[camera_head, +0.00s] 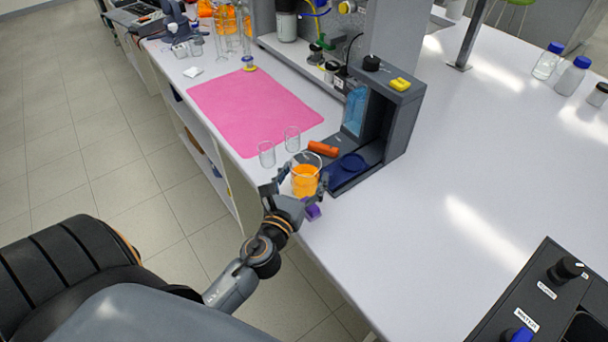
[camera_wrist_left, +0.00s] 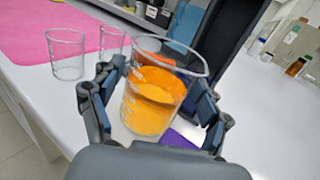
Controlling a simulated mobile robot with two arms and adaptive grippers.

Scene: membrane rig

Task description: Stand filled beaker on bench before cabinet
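The beaker is large in the left wrist view (camera_wrist_left: 153,100). My left gripper (camera_head: 304,184) has a finger on each side of the beaker; it also shows in the left wrist view (camera_wrist_left: 160,92). I cannot tell whether the fingers press on the glass. The beaker's base is partly hidden, so its contact with the bench is unclear. My right gripper is not in view.
Two empty glass beakers (camera_head: 267,154) (camera_head: 292,139) stand behind by the pink mat (camera_head: 250,105). An orange cylinder (camera_head: 323,149) lies beside the cabinet. A purple object (camera_head: 312,212) is just below my gripper.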

